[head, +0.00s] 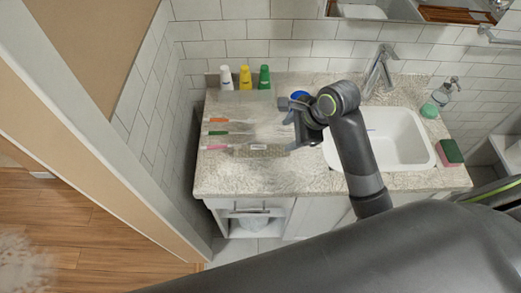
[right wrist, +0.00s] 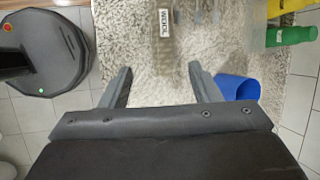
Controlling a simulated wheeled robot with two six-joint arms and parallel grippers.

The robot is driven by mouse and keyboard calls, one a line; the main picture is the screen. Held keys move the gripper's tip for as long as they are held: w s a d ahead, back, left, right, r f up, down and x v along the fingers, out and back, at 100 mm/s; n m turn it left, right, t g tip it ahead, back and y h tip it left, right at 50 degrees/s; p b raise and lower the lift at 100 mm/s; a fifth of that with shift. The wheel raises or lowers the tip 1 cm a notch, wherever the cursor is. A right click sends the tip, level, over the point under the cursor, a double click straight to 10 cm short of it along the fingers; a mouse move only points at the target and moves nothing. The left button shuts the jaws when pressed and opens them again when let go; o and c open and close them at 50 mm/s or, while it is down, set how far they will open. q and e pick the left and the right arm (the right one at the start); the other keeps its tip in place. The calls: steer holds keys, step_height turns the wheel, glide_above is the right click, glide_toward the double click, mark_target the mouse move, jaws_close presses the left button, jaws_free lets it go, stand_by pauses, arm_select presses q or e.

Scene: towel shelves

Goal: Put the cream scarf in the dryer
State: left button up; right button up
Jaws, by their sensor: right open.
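No cream scarf and no dryer can be made out in either view. My right gripper (head: 290,115) is over the speckled counter (head: 235,180), left of the sink, in the head view. In the right wrist view my right gripper (right wrist: 160,85) has its two fingers wide apart with nothing between them. The counter surface shows beyond the fingers. My left gripper is not in view.
A blue cup (right wrist: 238,88) stands close beside the right finger. White (head: 226,77), yellow (head: 245,77) and green (head: 264,77) bottles stand along the back wall. Toothbrushes (head: 228,121) lie on the counter. The sink (head: 385,140) and faucet (head: 378,68) are to the right.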

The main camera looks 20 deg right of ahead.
mark_target(266, 149)
steer(key=x, duration=1.2)
steer(key=shift+a+p, duration=0.1)
steer(key=shift+p, duration=0.25)
steer(key=shift+w+a+f, duration=0.15)
steer(key=shift+w+f, duration=0.1)
steer(key=shift+f, duration=0.15)
steer(key=shift+p+x, duration=0.55)
steer(key=shift+x, duration=1.5)
steer(key=c, duration=0.8)
